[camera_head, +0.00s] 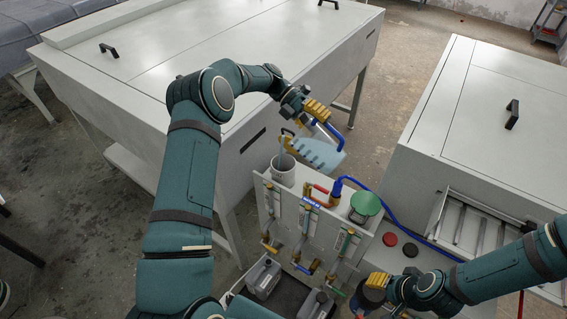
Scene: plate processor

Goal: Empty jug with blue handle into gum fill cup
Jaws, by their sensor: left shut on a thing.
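The light-blue jug (318,153) with the blue handle (328,134) is in the air above the plate processor's panel, tilted with its narrower end to the left. My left gripper (317,112), with yellow fingers, is shut on the blue handle. A pale open cup (284,172), seemingly the gum fill cup, stands below and left of the jug; the jug's left end is close above its rim. Whether liquid is flowing cannot be told. My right gripper (376,281) is low at the right, by a dark round object (370,295); its opening is unclear.
A green lid (366,203), a red cap (390,239) and a black cap (410,250) are right of the cup. Valves and a blue hose (375,188) crowd the panel. Grey canisters (263,277) stand below. Large pale machines flank the work area.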

